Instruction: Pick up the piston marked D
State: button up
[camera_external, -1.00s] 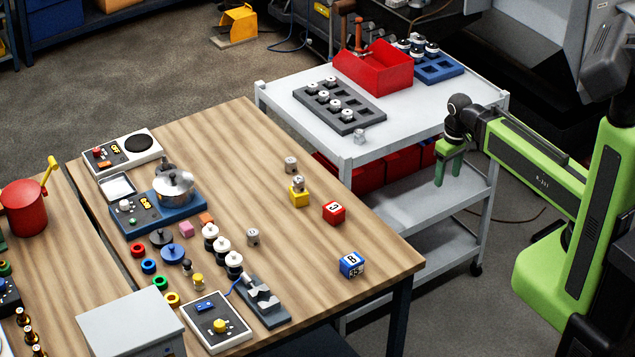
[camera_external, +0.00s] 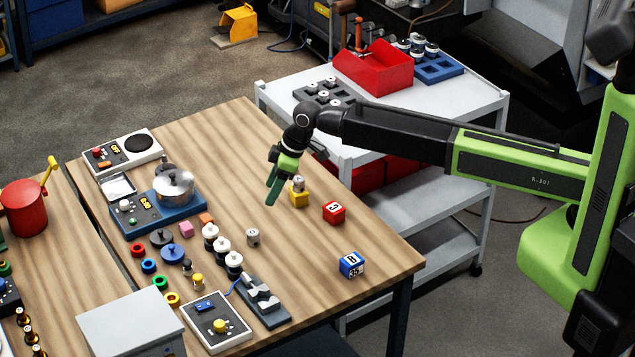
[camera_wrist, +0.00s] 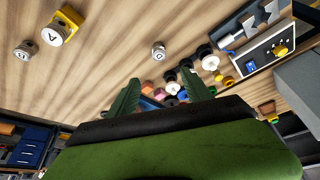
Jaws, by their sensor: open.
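A small silver piston stands alone on the wooden table, near the black-and-white knobbed parts, in the external view (camera_external: 253,237). It also shows in the wrist view (camera_wrist: 158,52), where its top mark looks like D. A second silver piston (camera_wrist: 27,50) stands near the yellow block in the wrist view; my arm hides it in the external view. A third piston (camera_external: 298,184) sits on the yellow block (camera_external: 299,199), which is marked A in the wrist view. My gripper (camera_external: 272,188) is open and empty above the table, left of the yellow block, its green fingers apart.
A red block (camera_external: 334,212) and a blue block (camera_external: 351,264) stand on the right of the table (camera_external: 310,290). A grey cart (camera_external: 440,115) stands behind.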

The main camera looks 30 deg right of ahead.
aim_at(252, 232)
jog(key=b+x, duration=1)
jog(key=x, duration=0.1)
jog(key=b+x, duration=0.5)
jog(key=x, duration=0.1)
jog(key=shift+d+f, duration=0.2)
jog(key=shift+d, duration=0.1)
jog(key=shift+r, duration=0.2)
grip_shut()
